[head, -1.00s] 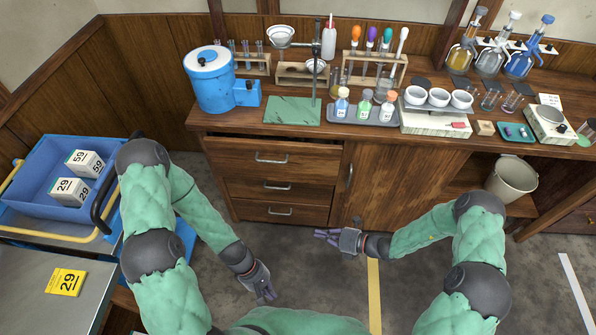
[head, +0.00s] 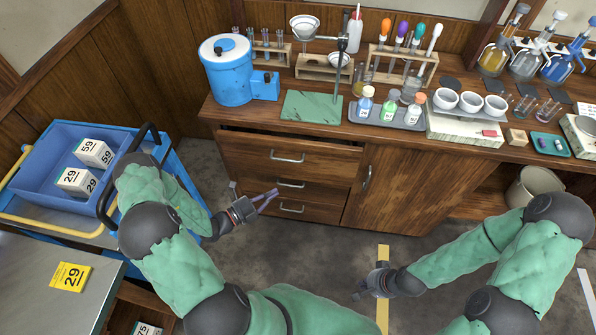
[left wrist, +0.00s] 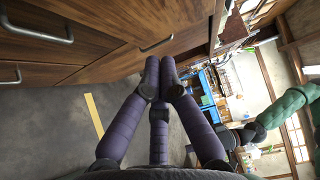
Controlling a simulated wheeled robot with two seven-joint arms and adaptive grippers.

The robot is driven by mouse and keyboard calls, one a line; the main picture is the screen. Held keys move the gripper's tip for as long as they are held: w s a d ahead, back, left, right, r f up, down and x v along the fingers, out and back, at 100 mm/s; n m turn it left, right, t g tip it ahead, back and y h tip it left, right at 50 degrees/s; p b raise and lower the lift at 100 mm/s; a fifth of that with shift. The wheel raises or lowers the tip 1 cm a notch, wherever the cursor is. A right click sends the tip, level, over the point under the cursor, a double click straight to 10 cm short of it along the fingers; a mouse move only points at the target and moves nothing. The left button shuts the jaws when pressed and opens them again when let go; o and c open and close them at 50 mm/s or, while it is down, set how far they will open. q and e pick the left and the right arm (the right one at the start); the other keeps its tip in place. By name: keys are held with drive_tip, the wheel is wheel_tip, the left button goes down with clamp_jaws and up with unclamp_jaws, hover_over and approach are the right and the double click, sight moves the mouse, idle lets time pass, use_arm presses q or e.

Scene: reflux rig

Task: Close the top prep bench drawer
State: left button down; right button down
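The prep bench's top drawer (head: 288,157) has a wooden front with a metal handle (head: 287,158). It stands slightly pulled out, with a dark gap along its top edge under the benchtop. My left gripper (head: 270,197) is in front of the lower drawers, below the top drawer and apart from it. In the left wrist view its purple fingers (left wrist: 160,72) converge with their tips close together and nothing between them. My right gripper (head: 362,294) is low over the floor in front of the cabinet door, its fingers small and partly hidden.
The middle drawer (head: 265,182) and bottom drawer (head: 320,212) look shut. The benchtop holds a blue tank (head: 228,75), bottles and glassware. A blue cart (head: 180,190) stands close to my left arm. Floor in front of the bench is clear.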

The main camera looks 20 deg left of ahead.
use_arm(q)
drive_tip(key=b, duration=0.3)
approach(307, 164)
drive_tip(key=d, duration=0.3)
drive_tip(key=w+b, duration=0.1)
drive_tip(key=w, duration=0.3)
drive_tip(key=shift+w+b, duration=0.15)
drive_tip(key=shift+b, duration=0.15)
drive_tip(key=shift+w+a, duration=0.1)
